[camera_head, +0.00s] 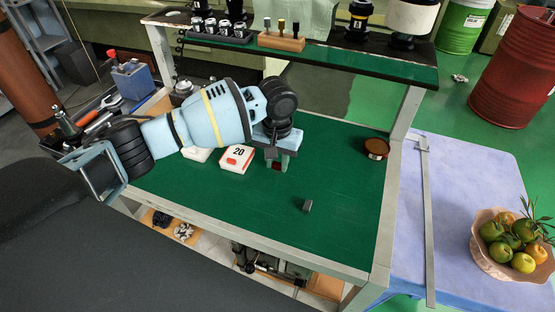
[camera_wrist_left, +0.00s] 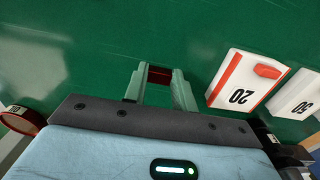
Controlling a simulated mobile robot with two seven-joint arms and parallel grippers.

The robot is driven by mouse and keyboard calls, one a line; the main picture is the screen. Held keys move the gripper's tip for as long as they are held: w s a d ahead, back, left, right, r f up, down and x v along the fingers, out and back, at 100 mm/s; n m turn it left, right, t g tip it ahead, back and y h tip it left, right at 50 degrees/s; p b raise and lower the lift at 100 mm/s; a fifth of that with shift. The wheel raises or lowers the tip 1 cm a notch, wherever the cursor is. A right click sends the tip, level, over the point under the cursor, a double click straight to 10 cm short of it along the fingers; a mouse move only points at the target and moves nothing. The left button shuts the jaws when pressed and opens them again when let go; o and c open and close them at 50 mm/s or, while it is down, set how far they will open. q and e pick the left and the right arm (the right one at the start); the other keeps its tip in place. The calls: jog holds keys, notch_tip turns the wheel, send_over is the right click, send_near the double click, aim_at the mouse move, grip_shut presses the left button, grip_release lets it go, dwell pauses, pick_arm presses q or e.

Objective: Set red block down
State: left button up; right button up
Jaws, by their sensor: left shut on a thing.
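My left gripper (camera_head: 276,161) comes in from the left over the green cart top (camera_head: 340,200) and points down. It is shut on the red block (camera_head: 276,167), of which only a small dark red part shows between the fingers. In the left wrist view the red block (camera_wrist_left: 159,75) shows between the two pale fingertips of the left gripper (camera_wrist_left: 160,78), with green surface around. I cannot tell whether the block touches the surface. My right gripper is not in view.
A white box marked 20 (camera_head: 237,159) lies just left of the gripper; another marked 50 (camera_wrist_left: 295,95) is beside it. A small grey block (camera_head: 307,205) lies at front right, and a round brown tin (camera_head: 376,149) at back right. Green surface between them is clear.

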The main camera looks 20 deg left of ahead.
aim_at(277, 165)
pick_arm(q)
jog(key=shift+f, duration=0.1)
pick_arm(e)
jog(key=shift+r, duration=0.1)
pick_arm(q)
jog(key=o, duration=1)
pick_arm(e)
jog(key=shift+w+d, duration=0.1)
pick_arm(q)
notch_tip(277, 165, up, 12)
jog(key=shift+r+p, duration=0.1)
jog(key=shift+p, duration=0.5)
jog(key=shift+r, duration=0.1)
jog(key=shift+c, duration=0.6)
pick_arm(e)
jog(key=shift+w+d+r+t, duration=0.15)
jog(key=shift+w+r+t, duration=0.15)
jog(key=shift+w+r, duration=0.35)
